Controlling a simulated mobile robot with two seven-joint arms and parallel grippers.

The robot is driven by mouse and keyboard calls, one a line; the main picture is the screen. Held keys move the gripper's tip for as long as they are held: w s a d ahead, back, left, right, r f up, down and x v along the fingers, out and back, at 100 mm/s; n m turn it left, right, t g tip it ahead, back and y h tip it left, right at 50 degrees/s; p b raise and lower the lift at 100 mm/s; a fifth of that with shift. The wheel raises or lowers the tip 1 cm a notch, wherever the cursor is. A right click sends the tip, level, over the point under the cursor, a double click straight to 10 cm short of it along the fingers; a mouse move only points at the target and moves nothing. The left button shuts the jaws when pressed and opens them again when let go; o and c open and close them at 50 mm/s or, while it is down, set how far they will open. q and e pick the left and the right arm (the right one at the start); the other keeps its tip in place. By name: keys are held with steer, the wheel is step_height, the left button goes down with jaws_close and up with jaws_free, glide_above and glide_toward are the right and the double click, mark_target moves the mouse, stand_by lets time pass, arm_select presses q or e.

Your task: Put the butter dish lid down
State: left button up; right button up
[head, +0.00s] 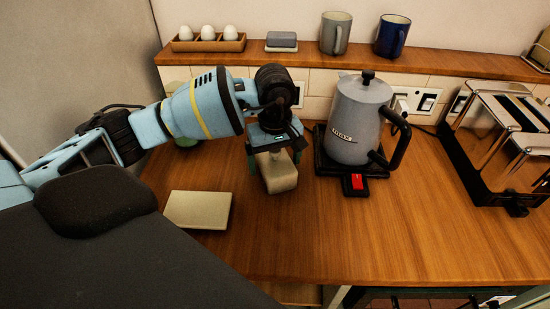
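The butter dish lid (278,174) is a cream, box-shaped piece near the middle of the head view. My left gripper (276,158) points down over it, with a finger on each side, and is shut on it. I cannot tell whether the lid's lower edge touches the wooden counter or hangs just above it. A flat cream slab (198,210), which looks like the butter dish base, lies on the counter to the left and nearer, apart from the lid. My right gripper is not in view.
A grey kettle (355,120) on a black base stands close right of the lid. A chrome toaster (500,140) is at far right. A back shelf (450,66) holds an egg tray (207,45), a grey block (281,40) and two mugs (335,33). The front counter (330,235) is clear.

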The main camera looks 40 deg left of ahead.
arm_select(q)
steer(key=shift+r, duration=0.1)
step_height(320, 180, up, 12)
steer(key=shift+r, duration=0.1)
stand_by(0.6)
